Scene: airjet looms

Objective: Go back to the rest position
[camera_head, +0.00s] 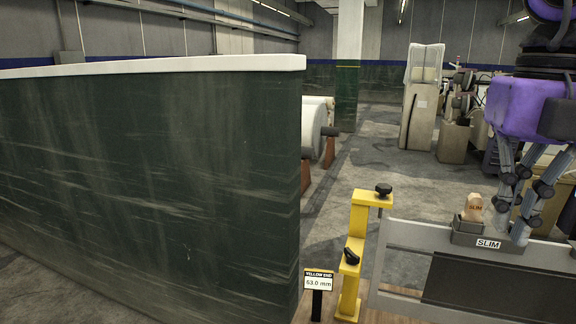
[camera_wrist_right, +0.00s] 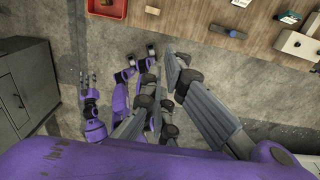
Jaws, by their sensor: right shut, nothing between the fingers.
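My right gripper (camera_head: 518,222) hangs at the right of the head view, fingers pointing down, below its purple wrist. Its fingers are shut with nothing between them. That piece sits in a grey holder (camera_head: 465,231) with a SLIM label; I cannot tell whether the fingertips touch the holder. In the right wrist view the grey fingers (camera_wrist_right: 166,68) are over the floor beside a wooden table. My left gripper is not seen in the head view.
A tall dark green panel (camera_head: 150,170) fills the left. A yellow bracket (camera_head: 356,250) with black knobs stands beside a grey frame (camera_head: 405,236) and a 63.0 mm sign (camera_head: 318,281). The wooden tabletop (camera_wrist_right: 190,18) carries a red tray (camera_wrist_right: 107,8). A grey cabinet (camera_wrist_right: 25,85) stands left.

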